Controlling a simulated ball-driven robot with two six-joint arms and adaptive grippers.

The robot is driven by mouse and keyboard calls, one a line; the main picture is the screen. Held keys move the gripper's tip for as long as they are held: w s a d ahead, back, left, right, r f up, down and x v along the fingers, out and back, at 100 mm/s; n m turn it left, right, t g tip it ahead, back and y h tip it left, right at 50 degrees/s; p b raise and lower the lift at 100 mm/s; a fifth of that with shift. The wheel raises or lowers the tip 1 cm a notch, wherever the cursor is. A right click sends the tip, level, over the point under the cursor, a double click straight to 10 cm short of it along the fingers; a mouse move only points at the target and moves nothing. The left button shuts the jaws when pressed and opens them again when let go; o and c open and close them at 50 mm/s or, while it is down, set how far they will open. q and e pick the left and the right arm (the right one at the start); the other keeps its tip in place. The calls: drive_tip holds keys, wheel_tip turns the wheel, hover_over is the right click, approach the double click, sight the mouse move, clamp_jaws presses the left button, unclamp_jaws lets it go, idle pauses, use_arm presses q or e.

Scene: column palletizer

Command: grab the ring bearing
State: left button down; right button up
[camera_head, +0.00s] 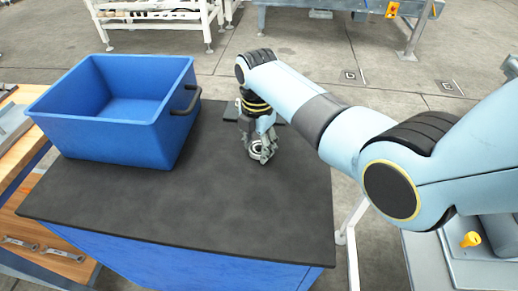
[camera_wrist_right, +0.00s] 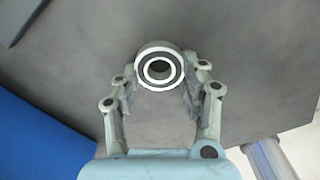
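The ring bearing (camera_wrist_right: 160,68) is a silver ring with a dark centre hole. In the right wrist view it sits between the two fingertips of my right gripper (camera_wrist_right: 159,77), with its edges close against both fingers. In the head view the right gripper (camera_head: 262,150) points down at the black-topped table (camera_head: 190,205), with the bearing (camera_head: 256,154) low between its fingers. I cannot tell whether the fingers press on the bearing or whether it rests on the table top. My left gripper is not in view.
A blue bin (camera_head: 95,125) with a dark handle stands on the left part of the table. A small dark flat object (camera_head: 231,111) lies behind the right gripper. The front and right of the table top are bare. A wooden bench (camera_head: 40,235) is at the left.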

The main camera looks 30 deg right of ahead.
drive_tip(key=c, duration=0.5)
drive_tip(key=shift+c, duration=0.2)
drive_tip(key=shift+r, duration=0.1)
